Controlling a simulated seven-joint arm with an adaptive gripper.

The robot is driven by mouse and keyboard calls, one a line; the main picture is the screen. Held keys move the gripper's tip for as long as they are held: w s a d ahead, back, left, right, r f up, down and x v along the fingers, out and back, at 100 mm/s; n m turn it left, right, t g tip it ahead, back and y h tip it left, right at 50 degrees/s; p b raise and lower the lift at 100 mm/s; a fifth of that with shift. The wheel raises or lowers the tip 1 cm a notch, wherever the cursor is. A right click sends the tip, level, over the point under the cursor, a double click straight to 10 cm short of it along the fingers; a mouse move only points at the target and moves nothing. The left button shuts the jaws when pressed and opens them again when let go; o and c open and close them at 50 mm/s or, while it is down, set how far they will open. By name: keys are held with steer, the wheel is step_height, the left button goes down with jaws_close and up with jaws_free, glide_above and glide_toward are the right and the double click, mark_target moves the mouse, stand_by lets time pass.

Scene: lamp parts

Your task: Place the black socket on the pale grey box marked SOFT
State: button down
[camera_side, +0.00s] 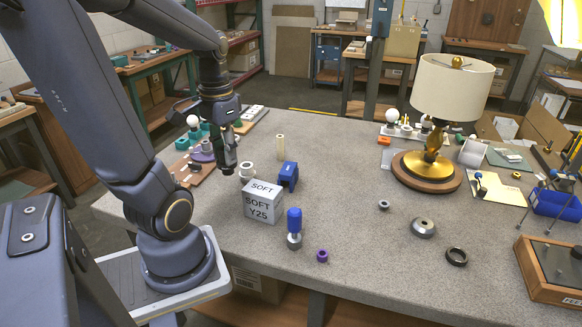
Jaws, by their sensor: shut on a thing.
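The pale grey box (262,207) stands near the table's left front edge, with SOFT on its top and SOFT Y25 on its front. My gripper (228,163) points down behind and to the left of the box, above the table. It is shut on a small dark piece, apparently the black socket (229,169). The piece is hard to separate from the dark fingers. The held piece is apart from the box, and the top of the box is bare.
A lamp (436,125) stands farther right. The middle of the table is mostly clear.

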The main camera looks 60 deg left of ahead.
steer(key=w+a+f, duration=0.1)
steer(key=w+f, duration=0.1)
steer(key=w, duration=0.1)
steer(key=w+a+f, duration=0.2)
steer(key=w+f, duration=0.1)
steer(key=w+a+f, duration=0.2)
steer(key=w+f, duration=0.1)
steer(key=shift+w+a, duration=0.15)
steer(key=shift+a, duration=0.1)
steer(key=shift+w+a+f, duration=0.1)
steer(key=shift+w+f, duration=0.05)
steer(key=shift+f, duration=0.8)
steer(key=shift+w+a+f, duration=0.1)
steer(key=shift+f, duration=0.85)
steer(key=shift+f, duration=0.1)
steer(key=c, duration=0.9)
jaws_free()
steer(key=shift+f, duration=0.1)
steer(key=shift+o, duration=0.2)
